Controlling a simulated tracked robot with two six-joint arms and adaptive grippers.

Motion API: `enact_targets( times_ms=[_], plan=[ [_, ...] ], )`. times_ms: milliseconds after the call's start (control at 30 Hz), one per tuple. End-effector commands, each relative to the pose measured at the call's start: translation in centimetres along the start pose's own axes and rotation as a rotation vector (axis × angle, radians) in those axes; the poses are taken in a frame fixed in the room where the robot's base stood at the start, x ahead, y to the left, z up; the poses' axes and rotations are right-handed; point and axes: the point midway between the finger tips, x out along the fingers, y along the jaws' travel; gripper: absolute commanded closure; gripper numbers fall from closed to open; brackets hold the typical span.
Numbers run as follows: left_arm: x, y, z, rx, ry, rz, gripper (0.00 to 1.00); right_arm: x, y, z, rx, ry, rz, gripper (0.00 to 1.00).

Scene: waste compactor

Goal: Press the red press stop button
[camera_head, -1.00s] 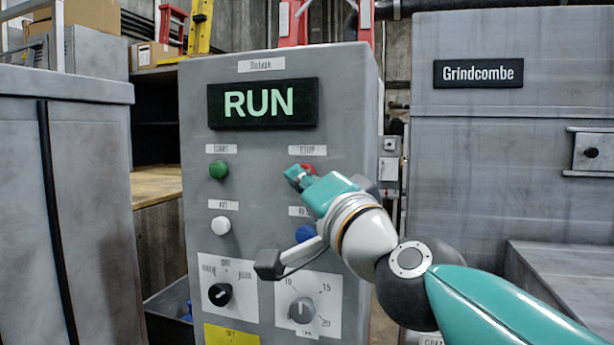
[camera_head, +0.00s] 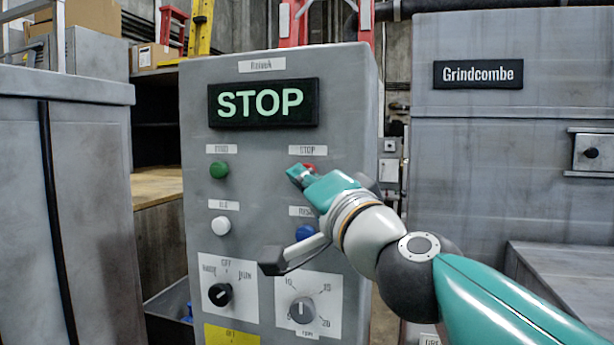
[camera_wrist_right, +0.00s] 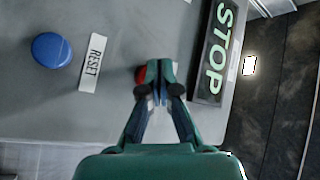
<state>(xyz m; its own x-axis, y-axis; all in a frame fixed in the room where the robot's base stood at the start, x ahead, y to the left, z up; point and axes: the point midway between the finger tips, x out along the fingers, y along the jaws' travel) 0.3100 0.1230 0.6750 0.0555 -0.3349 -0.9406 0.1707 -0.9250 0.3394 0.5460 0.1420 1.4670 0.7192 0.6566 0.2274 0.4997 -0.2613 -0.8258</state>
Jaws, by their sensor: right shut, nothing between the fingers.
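The red stop button (camera_head: 309,168) is on the grey control panel (camera_head: 262,180), under a small label reading STOP. It is mostly hidden behind my right gripper (camera_head: 294,174), which is shut and empty with its tips at the button. In the right wrist view the red button (camera_wrist_right: 141,74) shows beside the shut fingertips (camera_wrist_right: 158,98); I cannot tell whether they still touch it. The display (camera_head: 262,103) on the panel reads STOP in green letters. My left gripper is not in view.
A green button (camera_head: 219,170), a white button (camera_head: 221,225) and a blue button (camera_head: 305,232) sit near the red one. A grey machine marked Grindcombe (camera_head: 480,130) stands to the right, and a grey cabinet (camera_head: 75,200) to the left.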

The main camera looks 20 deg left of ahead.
Motion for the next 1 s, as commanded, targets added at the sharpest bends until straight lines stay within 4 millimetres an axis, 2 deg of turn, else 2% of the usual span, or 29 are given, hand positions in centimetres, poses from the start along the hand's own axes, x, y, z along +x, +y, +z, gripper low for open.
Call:
enact_targets(
  times_ms=[467,1000],
  plan=[
    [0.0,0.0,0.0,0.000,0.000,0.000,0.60,0.1,0.1,-0.2,0.001,0.003,0.000,1.00],
    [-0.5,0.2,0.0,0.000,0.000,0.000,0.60,-1.2,-0.8,0.8,0.001,0.001,0.001,1.00]
  ],
)
